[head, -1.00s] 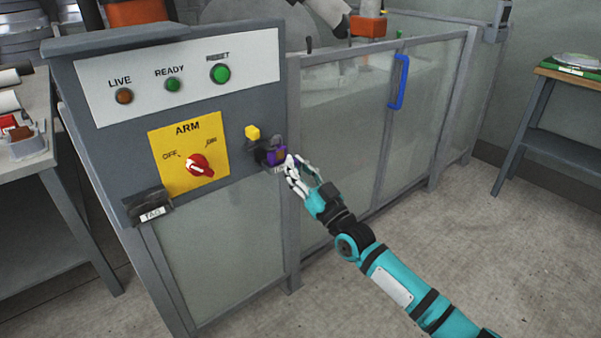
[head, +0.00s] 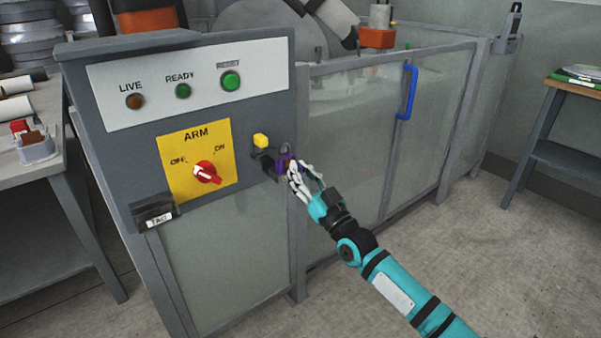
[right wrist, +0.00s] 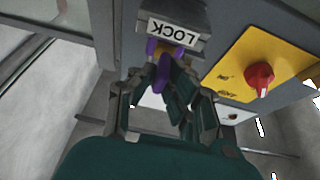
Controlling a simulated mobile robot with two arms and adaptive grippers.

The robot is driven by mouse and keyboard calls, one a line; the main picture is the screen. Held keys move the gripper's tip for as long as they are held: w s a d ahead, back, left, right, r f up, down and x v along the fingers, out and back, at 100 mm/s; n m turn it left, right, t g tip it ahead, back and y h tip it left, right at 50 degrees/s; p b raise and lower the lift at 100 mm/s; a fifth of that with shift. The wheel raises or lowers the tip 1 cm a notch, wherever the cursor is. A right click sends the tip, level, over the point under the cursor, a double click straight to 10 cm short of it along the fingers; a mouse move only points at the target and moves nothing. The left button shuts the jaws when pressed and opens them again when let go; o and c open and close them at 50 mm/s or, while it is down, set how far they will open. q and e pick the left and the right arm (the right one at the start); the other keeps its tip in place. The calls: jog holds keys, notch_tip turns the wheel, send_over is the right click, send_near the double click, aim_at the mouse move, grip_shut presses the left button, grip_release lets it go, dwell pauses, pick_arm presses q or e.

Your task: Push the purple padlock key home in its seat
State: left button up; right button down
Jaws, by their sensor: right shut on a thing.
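The purple padlock key (head: 284,163) is at the right edge of the grey control panel (head: 235,118), just below and right of a yellow block (head: 261,141). My right gripper (head: 294,170) is shut on it, with pale fingers covering part of it. In the right wrist view the purple key (right wrist: 163,76) sits between the fingertips of my right gripper (right wrist: 162,84), against the holder with the LOCK label (right wrist: 173,31). The fingers hide how deep the key sits in its seat. My left gripper is not in view.
A yellow ARM plate (head: 198,158) with a red knob (head: 207,173) is left of the key. A dark holder with a tag (head: 155,213) juts out at the panel's lower left. A glazed enclosure (head: 345,140) with a blue handle (head: 407,92) stands right. The floor in front is clear.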

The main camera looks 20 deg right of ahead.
dwell(0.4)
pick_arm(q)
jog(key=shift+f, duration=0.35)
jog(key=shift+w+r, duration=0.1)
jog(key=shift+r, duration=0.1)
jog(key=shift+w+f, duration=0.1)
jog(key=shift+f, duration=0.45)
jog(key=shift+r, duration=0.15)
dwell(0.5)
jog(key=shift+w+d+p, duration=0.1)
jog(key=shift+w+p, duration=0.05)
jog(key=shift+p, duration=0.15)
